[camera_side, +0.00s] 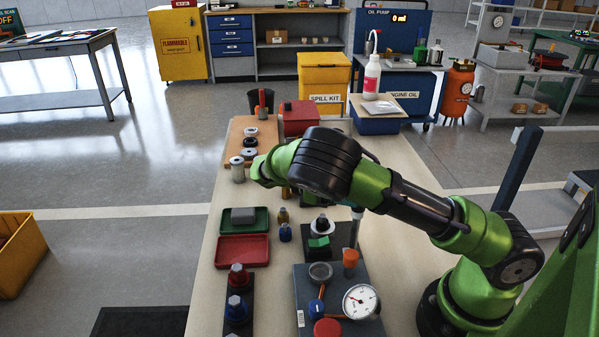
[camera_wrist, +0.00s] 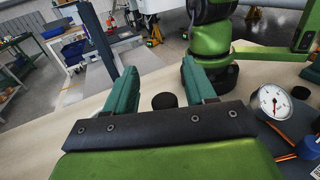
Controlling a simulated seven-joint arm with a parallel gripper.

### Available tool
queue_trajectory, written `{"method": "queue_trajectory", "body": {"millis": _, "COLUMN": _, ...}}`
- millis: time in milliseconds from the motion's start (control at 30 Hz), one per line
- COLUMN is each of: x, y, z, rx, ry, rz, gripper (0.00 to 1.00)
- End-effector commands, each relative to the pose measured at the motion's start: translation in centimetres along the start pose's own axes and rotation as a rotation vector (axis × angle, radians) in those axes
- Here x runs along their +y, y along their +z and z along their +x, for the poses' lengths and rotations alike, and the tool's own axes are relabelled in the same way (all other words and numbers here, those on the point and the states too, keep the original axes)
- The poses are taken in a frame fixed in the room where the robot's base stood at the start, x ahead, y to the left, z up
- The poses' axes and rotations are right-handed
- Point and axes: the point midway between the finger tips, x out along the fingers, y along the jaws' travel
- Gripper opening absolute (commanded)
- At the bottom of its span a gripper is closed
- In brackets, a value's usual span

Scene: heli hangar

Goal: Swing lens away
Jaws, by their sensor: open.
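A pale round piece (camera_side: 322,227), possibly the lens, shows above a green block (camera_side: 319,243) on a black stand (camera_side: 341,236) in the side view. A slim grey post (camera_side: 356,228) rises beside it. I cannot make out for certain how they join. My gripper (camera_wrist: 160,70) is open in the wrist view, its two green fingers wide apart with nothing clasped. A black round piece (camera_wrist: 164,100) shows between the fingers; its distance from them is unclear. In the side view my own arm hides the fingertips and part of the bench behind.
The green tray (camera_side: 259,221) and red tray (camera_side: 231,251) lie to the left. Several small parts stand on a wooden board (camera_side: 236,147) at the far left.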

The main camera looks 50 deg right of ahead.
Motion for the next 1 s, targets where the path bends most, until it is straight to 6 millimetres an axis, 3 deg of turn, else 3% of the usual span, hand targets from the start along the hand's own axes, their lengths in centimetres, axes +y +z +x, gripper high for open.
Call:
{"method": "queue_trajectory", "body": {"millis": 267, "x": -1.9, "y": 0.6, "z": 3.6, "rx": 0.002, "ry": -0.002, "rz": -0.009, "gripper": 0.55}}
{"method": "queue_trajectory", "body": {"millis": 700, "x": -6.2, "y": 1.4, "z": 12.2, "rx": 0.001, "ry": 0.002, "rz": -0.006, "gripper": 0.55}}
{"method": "queue_trajectory", "body": {"millis": 1000, "x": -7.3, "y": 1.6, "z": 14.2, "rx": 0.002, "ry": 0.001, "rz": -0.001, "gripper": 0.55}}
